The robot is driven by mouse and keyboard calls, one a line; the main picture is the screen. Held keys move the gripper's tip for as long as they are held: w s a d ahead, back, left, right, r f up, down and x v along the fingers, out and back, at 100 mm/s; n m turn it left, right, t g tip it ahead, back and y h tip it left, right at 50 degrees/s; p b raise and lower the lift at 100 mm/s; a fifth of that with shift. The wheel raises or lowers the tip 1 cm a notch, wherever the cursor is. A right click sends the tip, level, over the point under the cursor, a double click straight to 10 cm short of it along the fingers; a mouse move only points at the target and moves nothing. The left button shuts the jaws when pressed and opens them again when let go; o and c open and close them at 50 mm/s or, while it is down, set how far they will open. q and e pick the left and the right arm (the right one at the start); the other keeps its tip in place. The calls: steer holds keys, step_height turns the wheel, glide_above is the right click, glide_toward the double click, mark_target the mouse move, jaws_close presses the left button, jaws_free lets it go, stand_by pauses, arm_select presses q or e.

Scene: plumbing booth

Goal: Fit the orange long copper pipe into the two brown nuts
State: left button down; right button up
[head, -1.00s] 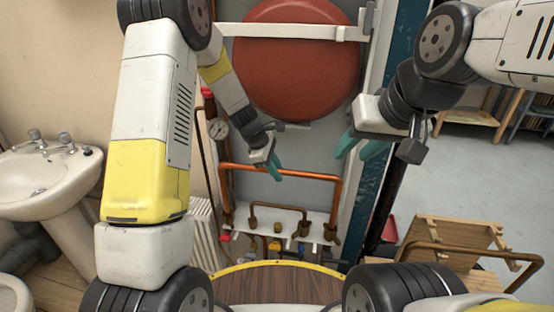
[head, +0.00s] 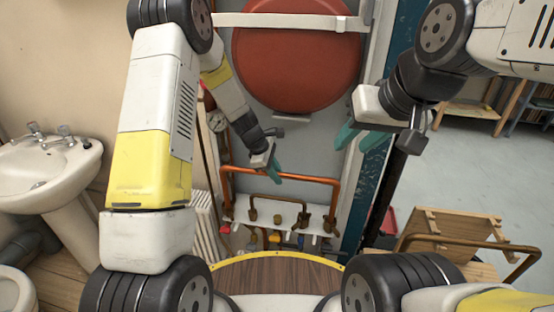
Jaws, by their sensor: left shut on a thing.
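The orange long copper pipe (head: 310,180) is an upside-down U in front of the grey panel, with its two legs pointing down. My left gripper (head: 278,174) is shut on its top bar near the middle. The lower leg ends meet the left brown nut (head: 228,213) and the right brown nut (head: 330,226) on the white manifold shelf. I cannot tell how deep the ends sit in the nuts. My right gripper (head: 361,139) is open and empty, above and right of the pipe.
A red round vessel (head: 296,60) is strapped above the pipe. A smaller brown pipe (head: 280,199) arches between the nuts. A sink (head: 45,170) stands left. A wooden crate (head: 445,228) and a bent brown pipe (head: 470,243) are at the right.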

arm_select(q)
steer(key=c, duration=1.2)
jaws_free()
steer(key=shift+f, duration=0.1)
steer(key=s+a+r+m+t, duration=0.1)
steer(key=s+a+r+m, duration=0.15)
steer(key=r, duration=0.55)
steer(key=s+a+r+m, duration=0.2)
steer(key=s+a+r, duration=0.15)
steer(key=r, duration=0.45)
steer(key=s+a+r+m+t, duration=0.1)
steer(key=s+a+r+m, duration=0.2)
steer(key=r, duration=0.5)
steer(key=s+a+r+m+t+y, duration=0.1)
steer(key=s+a+r+m, duration=0.1)
steer(key=s, duration=0.7)
steer(key=s+a+r+m+t+y, duration=0.1)
steer(key=s+a+r+m+t, duration=0.1)
steer(key=s+r+m, duration=0.3)
steer(key=shift+s+a+m+y, duration=0.3)
steer(key=shift+s+a+m, duration=0.4)
steer(key=shift+s, duration=1.4)
